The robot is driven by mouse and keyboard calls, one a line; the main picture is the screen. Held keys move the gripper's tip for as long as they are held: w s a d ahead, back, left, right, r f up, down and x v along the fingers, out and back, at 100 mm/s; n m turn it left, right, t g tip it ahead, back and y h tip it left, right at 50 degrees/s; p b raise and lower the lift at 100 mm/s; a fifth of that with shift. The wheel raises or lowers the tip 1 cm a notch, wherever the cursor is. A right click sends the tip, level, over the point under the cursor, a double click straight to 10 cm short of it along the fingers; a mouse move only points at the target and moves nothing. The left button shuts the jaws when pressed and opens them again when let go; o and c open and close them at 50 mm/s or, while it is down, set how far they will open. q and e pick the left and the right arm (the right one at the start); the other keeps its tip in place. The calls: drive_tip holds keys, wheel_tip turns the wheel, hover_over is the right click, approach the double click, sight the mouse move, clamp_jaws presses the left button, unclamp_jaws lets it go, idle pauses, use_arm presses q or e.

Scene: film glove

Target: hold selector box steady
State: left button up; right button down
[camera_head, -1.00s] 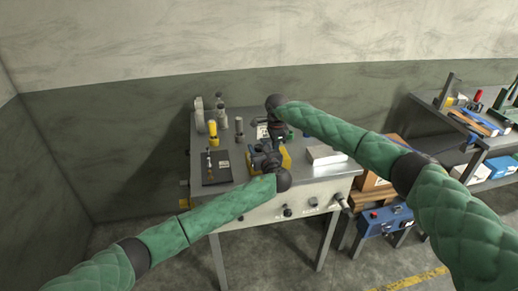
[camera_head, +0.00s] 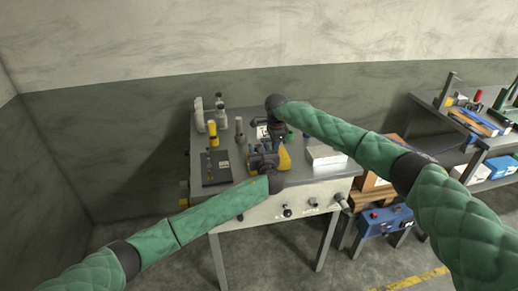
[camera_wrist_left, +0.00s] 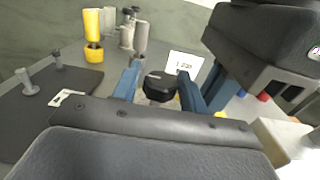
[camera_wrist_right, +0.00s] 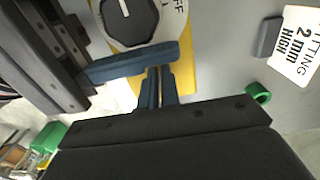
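The selector box (camera_head: 285,157) is yellow and stands on the grey workbench (camera_head: 315,173). In the right wrist view its pale face shows a black rotary knob (camera_wrist_right: 130,18) and an "OFF" mark. My left gripper (camera_head: 264,157) is at the box, partly covering it in the head view. In the left wrist view its blue fingers (camera_wrist_left: 160,82) are spread, with the black knob (camera_wrist_left: 158,86) between them; contact cannot be told. My right gripper (camera_wrist_right: 160,85) is over the bench behind the box, its fingertips close together with nothing clear between them. One left finger crosses just ahead of them.
A dark mat (camera_head: 216,168) with small parts lies left of the box. A yellow-topped cylinder (camera_head: 213,133) and grey posts stand behind it. A white block (camera_head: 326,155) sits to the right. A printed card (camera_wrist_right: 295,45) and a green ring (camera_wrist_right: 258,92) lie near my right gripper.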

use_arm(q)
drive_tip(key=shift+o, duration=0.8)
use_arm(e)
drive_tip(key=shift+f, duration=0.3)
use_arm(q)
drive_tip(key=v, duration=1.2)
drive_tip(key=shift+s+a, duration=0.1)
use_arm(e)
drive_tip(key=shift+w+r, duration=0.2)
drive_tip(key=shift+r, duration=0.6)
drive_tip(key=shift+s+r, duration=0.1)
drive_tip(key=shift+r, duration=1.75)
